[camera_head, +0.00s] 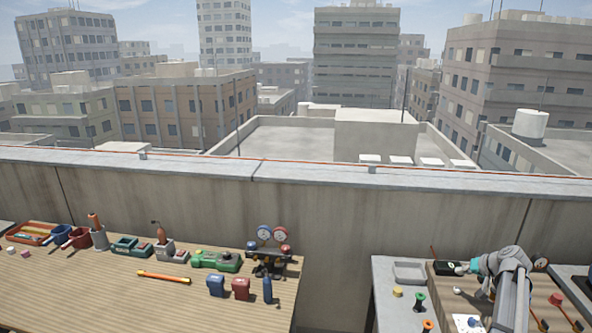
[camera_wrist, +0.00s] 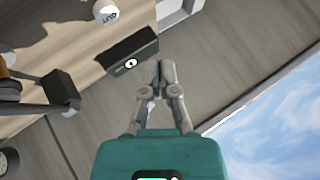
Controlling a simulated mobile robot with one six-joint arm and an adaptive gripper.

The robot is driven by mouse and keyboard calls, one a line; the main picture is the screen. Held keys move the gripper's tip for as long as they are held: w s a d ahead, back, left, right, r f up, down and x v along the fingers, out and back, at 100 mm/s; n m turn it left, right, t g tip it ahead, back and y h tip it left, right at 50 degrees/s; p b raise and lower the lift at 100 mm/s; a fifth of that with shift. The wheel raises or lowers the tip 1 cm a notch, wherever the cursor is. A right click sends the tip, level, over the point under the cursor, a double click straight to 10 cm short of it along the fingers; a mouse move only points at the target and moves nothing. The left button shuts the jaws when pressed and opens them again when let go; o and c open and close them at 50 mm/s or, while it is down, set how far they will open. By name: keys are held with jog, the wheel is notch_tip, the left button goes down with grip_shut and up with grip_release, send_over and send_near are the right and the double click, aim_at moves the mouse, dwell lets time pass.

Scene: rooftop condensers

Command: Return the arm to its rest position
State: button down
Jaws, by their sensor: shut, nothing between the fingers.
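My gripper (camera_head: 464,268) is at the right in the head view, above the wooden board (camera_head: 442,293) on the right-hand bench. My arm reaches up from the lower right, and the gripper points left. In the wrist view my gripper (camera_wrist: 161,66) has its grey fingers together with nothing held between them. A black box (camera_wrist: 133,52) with a round white mark lies beyond the fingertips and to their left. I cannot tell its distance from the fingers. A dark box (camera_head: 446,265) shows beside the gripper in the head view.
A grey tray (camera_head: 409,272), a green-topped spool (camera_head: 420,300) and a yellow piece (camera_head: 397,292) sit left of my arm. The wooden table (camera_head: 90,295) on the left holds gauges (camera_head: 272,236) and tools. A concrete parapet (camera_head: 320,215) runs behind. A gap separates the two benches.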

jog(key=s+a+f+n+g+h, duration=0.1)
jog(key=s+a+f+n+g, duration=0.2)
jog(key=a, duration=1.4)
jog(key=s+a+f+g, duration=0.25)
jog(key=s+a, duration=0.25)
jog(key=a, duration=1.2)
jog(key=s+a+n+g+h, duration=0.1)
jog(key=s+a+g+h, duration=0.1)
jog(key=s+a, duration=0.6)
jog(key=shift+s+a+g+h, duration=0.2)
jog(key=shift+a+g+h, duration=0.15)
jog(key=shift+a, duration=0.15)
